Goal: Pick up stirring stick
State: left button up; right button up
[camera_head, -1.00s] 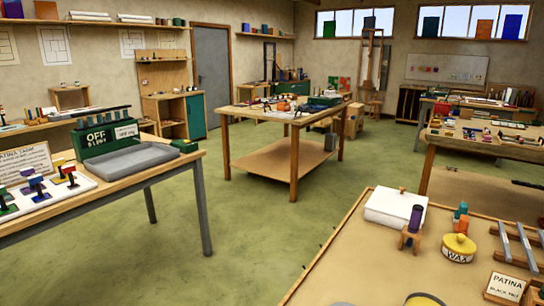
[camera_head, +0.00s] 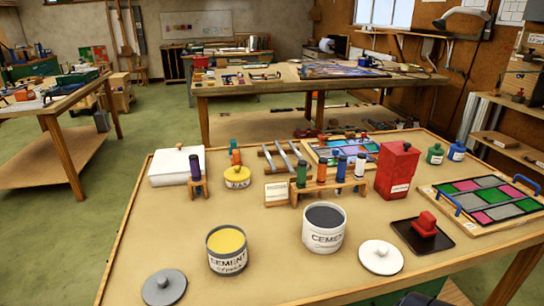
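I cannot make out a stirring stick for certain in this view. On the near table (camera_head: 135,250) stand two open cans marked cement. One can (camera_head: 227,251) shows yellow contents, and the other can (camera_head: 324,228) shows dark grey contents. A grey round lid (camera_head: 164,288) lies at the front left, and a white round lid (camera_head: 381,257) lies right of the dark-filled can. Neither of my grippers is in view.
A white box (camera_head: 176,167), a yellow wax tin (camera_head: 237,177), a rack of colored bottles (camera_head: 320,183), a red box (camera_head: 397,170) and a glass panel tray (camera_head: 488,200) crowd the near table's back and right. Green floor (camera_head: 60,240) lies open at left.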

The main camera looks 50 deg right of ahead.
aim_at(301, 164)
jog(key=z, duration=1.7)
